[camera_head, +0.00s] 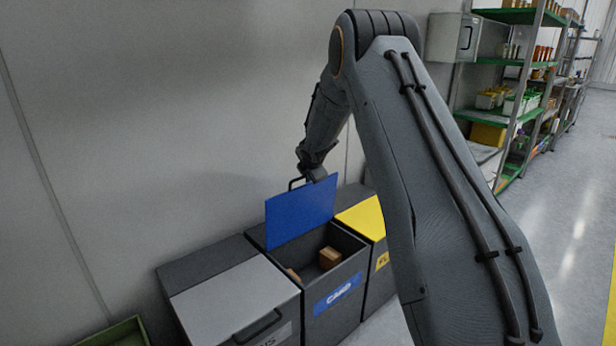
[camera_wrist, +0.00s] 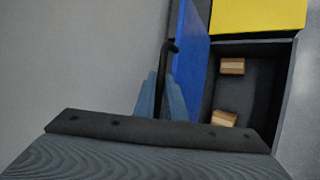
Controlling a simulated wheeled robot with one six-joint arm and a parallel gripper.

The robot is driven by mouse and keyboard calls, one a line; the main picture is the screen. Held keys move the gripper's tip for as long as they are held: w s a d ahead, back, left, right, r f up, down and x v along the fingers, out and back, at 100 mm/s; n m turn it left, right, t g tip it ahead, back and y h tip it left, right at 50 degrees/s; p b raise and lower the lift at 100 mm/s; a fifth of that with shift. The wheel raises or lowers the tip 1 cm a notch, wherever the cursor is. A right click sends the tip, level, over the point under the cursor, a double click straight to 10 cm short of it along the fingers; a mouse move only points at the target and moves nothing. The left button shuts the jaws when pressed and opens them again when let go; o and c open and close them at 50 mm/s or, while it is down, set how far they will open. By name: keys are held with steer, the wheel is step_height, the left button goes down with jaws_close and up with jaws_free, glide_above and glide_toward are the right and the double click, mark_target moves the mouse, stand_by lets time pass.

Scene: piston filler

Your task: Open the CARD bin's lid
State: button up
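The CARD bin (camera_head: 339,293) has a dark body with a blue "CARD" label. Its blue lid (camera_head: 300,214) stands raised, about upright at the bin's back edge, and the bin's mouth is uncovered. In the wrist view the lid (camera_wrist: 191,60) is seen nearly edge-on. My gripper (camera_head: 308,177) is at the lid's black handle (camera_head: 292,184), at the top edge. In the wrist view my gripper's fingers (camera_wrist: 161,98) lie close on both sides of the handle bar (camera_wrist: 165,72) and look shut on it.
Brown boxes (camera_head: 329,257) lie inside the CARD bin. A grey-lidded bin (camera_head: 235,300) stands to the left, and a yellow-lidded bin (camera_head: 366,219) to the right. The wall (camera_head: 150,120) is close behind. Shelves (camera_head: 510,90) stand at the far right, with open floor (camera_head: 570,215) before them.

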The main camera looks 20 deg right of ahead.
steer(key=shift+o, duration=0.7)
steer(key=shift+s+a+f, duration=0.2)
steer(key=shift+s+f, duration=0.05)
steer(key=shift+f, duration=0.3)
steer(key=d+r+v, duration=0.1)
steer(key=v, duration=0.7)
steer(key=shift+w+a+b, duration=0.25)
steer(key=shift+a+b, duration=0.05)
steer(key=shift+b, duration=0.05)
